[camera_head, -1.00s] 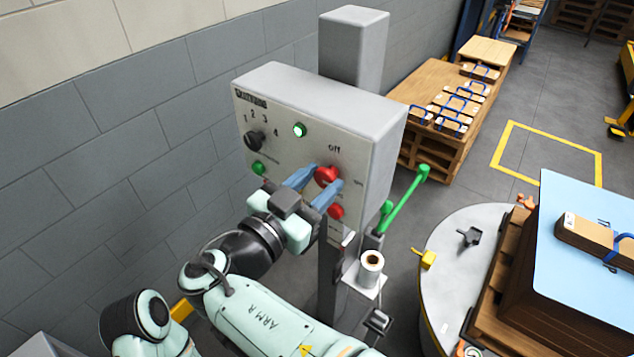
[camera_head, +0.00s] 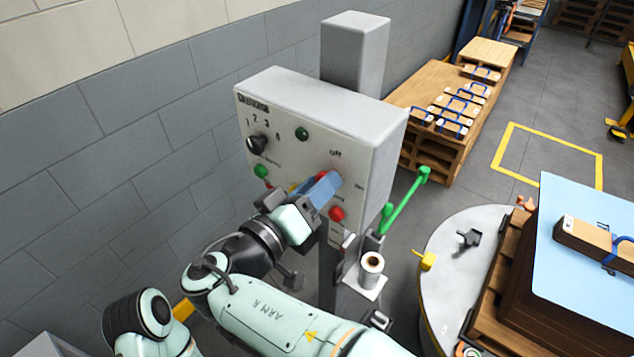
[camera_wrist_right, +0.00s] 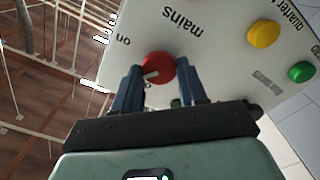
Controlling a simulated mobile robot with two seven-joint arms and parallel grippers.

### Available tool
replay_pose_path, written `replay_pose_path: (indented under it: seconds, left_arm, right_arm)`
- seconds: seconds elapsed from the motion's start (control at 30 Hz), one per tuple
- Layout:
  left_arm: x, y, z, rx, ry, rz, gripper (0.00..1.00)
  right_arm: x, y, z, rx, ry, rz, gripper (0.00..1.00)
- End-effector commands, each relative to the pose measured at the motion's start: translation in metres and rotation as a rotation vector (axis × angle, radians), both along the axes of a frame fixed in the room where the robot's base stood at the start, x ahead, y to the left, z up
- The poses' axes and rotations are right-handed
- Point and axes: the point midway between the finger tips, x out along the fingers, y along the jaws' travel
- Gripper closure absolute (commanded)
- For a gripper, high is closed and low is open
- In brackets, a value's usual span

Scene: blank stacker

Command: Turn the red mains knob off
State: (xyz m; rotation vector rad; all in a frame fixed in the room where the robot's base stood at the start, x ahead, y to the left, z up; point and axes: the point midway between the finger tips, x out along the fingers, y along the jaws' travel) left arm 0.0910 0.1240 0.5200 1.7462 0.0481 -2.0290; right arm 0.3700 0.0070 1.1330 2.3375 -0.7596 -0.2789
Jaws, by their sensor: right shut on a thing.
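The red mains knob (camera_wrist_right: 158,67) is on the front face of the grey control box (camera_head: 351,112). In the right wrist view it sits between the two blue fingers of my right gripper (camera_wrist_right: 160,82), with a white mark on its face. "Mains" and "on" are printed beside it. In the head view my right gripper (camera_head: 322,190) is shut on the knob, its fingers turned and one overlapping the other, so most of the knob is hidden. The "off" label shows just above. My left gripper is not in view.
A black selector knob (camera_head: 257,144), a dark green lamp (camera_head: 302,134), a green button (camera_head: 261,171) and a red button (camera_head: 337,214) are on the panel. A green lever (camera_head: 405,200) and a label roll (camera_head: 371,265) are beside the box. A round table (camera_head: 440,290) stands right.

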Motion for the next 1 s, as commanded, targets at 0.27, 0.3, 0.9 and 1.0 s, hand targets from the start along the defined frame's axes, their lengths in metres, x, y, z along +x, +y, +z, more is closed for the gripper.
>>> replay_pose_path:
  seconds: [0.27, 0.3, 0.9, 1.0]
  left_arm:
    - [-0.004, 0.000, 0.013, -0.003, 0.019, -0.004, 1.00]
    - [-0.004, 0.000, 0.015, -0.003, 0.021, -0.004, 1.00]
    - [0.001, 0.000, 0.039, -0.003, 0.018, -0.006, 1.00]
    - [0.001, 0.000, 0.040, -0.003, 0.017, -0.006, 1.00]
  right_arm:
    - [0.000, 0.000, 0.001, -0.213, 0.156, -0.001, 0.89]
    - [0.000, 0.000, 0.001, -0.243, 0.178, -0.001, 0.89]
    - [0.001, 0.001, -0.002, -0.529, 0.386, -0.001, 0.89]
    - [0.001, 0.001, -0.002, -0.545, 0.397, -0.001, 0.89]
